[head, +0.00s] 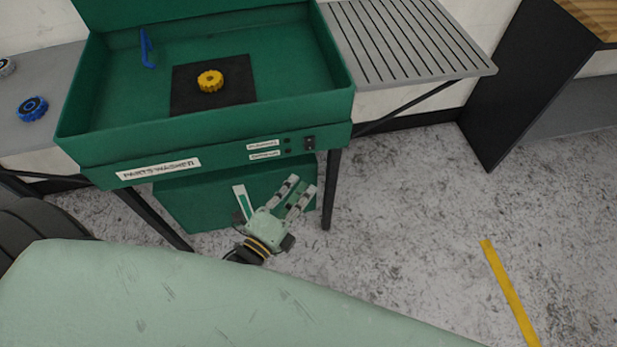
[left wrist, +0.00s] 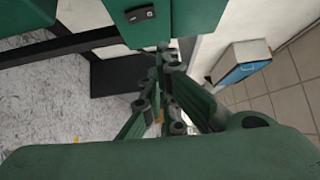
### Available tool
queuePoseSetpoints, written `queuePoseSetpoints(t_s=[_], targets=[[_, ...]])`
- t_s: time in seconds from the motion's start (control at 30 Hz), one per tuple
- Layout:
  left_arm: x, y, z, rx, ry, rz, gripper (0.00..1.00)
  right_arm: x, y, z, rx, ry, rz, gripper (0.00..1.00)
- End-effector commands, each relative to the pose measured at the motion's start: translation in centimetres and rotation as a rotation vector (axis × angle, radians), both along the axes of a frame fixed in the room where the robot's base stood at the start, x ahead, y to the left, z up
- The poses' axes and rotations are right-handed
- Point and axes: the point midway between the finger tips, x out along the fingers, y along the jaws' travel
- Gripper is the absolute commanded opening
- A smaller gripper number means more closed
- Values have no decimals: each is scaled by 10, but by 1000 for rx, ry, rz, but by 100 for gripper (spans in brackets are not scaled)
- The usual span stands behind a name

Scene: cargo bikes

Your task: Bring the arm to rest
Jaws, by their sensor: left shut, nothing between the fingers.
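My left gripper (head: 301,189) is in front of the green parts washer (head: 215,135), below its front panel and beside its right front leg. Its pale green body shows with its fingers pointing up and to the right. It is shut and holds nothing. The left wrist view shows its dark green fingers (left wrist: 163,62) close up, with the washer's switch panel (left wrist: 140,15) beyond them. My right gripper is in neither view.
A yellow knobbed part (head: 210,81) sits on a black mat (head: 188,96) in the washer basin, near a blue tool (head: 147,50). A blue part (head: 32,109) lies on the left shelf. A slatted rack (head: 415,45) is at right.

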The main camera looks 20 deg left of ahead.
Motion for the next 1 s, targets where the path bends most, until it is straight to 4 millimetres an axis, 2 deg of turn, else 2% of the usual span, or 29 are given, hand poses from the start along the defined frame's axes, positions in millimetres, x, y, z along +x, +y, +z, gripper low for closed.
queuePoseSetpoints(t_s=[0.2,0.77,0.87,0.97,1.0], targets=[[-13,3,1,1,0,0,0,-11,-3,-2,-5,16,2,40],[-13,3,1,-1,2,0,0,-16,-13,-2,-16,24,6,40],[-15,3,-13,-29,41,2,0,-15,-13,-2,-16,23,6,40],[-20,5,-55,-115,163,16,0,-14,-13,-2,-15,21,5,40],[-25,5,-78,-168,232,28,0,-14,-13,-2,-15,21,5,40]])
